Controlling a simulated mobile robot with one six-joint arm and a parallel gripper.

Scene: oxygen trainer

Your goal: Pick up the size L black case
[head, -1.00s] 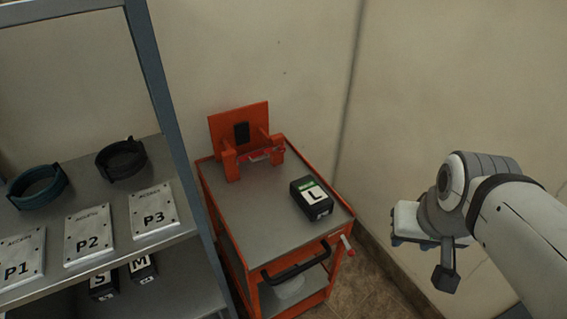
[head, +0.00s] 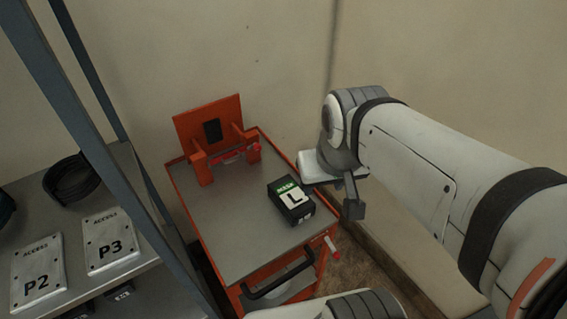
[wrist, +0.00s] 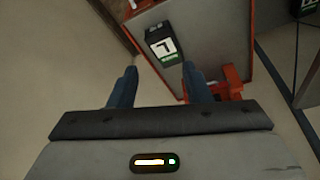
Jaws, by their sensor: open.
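The size L black case (head: 291,202) lies on the grey top of the orange cart (head: 222,235), toward its right side. It has a white label with a black L and a green strip. In the wrist view the case (wrist: 164,45) shows beyond the fingers, near the cart's edge. My gripper (wrist: 159,82) is open and empty, with its two blue fingers apart and clear of the case. In the head view the end of my arm is to the right of the case, and the fingers are hard to make out.
An orange bracket (head: 209,138) with a dark pad stands at the cart's back. A black handle (head: 281,272) is at its front. The shelf at left holds plates P2 (head: 38,273) and P3 (head: 111,241) and a dark ring (head: 73,180). Walls stand behind and right.

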